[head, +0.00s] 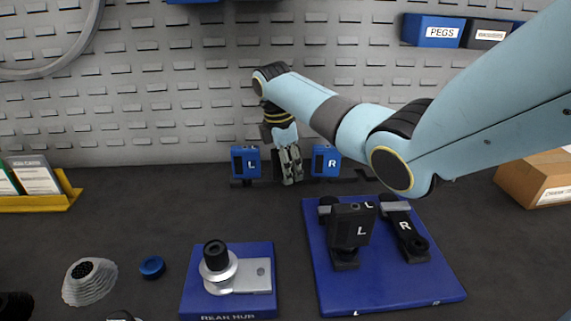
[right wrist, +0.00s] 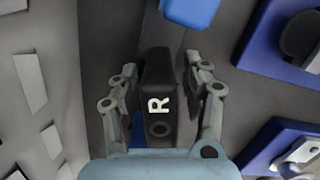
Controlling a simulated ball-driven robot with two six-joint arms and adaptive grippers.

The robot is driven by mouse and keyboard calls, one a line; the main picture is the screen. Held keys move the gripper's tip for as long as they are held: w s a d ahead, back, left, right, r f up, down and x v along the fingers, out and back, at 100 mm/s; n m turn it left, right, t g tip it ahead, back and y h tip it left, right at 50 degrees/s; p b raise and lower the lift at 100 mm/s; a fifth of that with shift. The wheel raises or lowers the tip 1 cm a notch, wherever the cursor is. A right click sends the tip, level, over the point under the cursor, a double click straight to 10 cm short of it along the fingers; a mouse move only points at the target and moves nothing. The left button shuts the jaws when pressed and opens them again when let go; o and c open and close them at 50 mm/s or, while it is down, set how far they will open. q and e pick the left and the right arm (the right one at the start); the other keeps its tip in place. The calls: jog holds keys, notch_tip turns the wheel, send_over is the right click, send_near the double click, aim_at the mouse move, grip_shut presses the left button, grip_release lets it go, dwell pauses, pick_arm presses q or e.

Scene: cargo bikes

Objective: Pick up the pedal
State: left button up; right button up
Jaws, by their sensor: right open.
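A black pedal block (right wrist: 158,95) marked R shows in the right wrist view, with a round hole near its lower end. My right gripper (right wrist: 160,80) is open, with one finger on each side of the block; gaps show between the fingers and its sides. In the head view my right gripper (head: 289,178) points down near the back wall, between a blue block marked L (head: 246,162) and a blue block marked R (head: 326,161). There the gripper hides the black block. I cannot make out my left gripper.
A blue tray (head: 390,293) at the right holds two cranks, one with a black block marked L (head: 351,228). A blue rear hub stand (head: 228,306) is in front. A cassette (head: 90,281) and a blue ring (head: 152,267) lie left of it. A cardboard box (head: 540,178) stands far right.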

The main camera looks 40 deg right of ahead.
jog(key=shift+c, duration=0.3)
jog(key=shift+r, duration=0.1)
grip_shut()
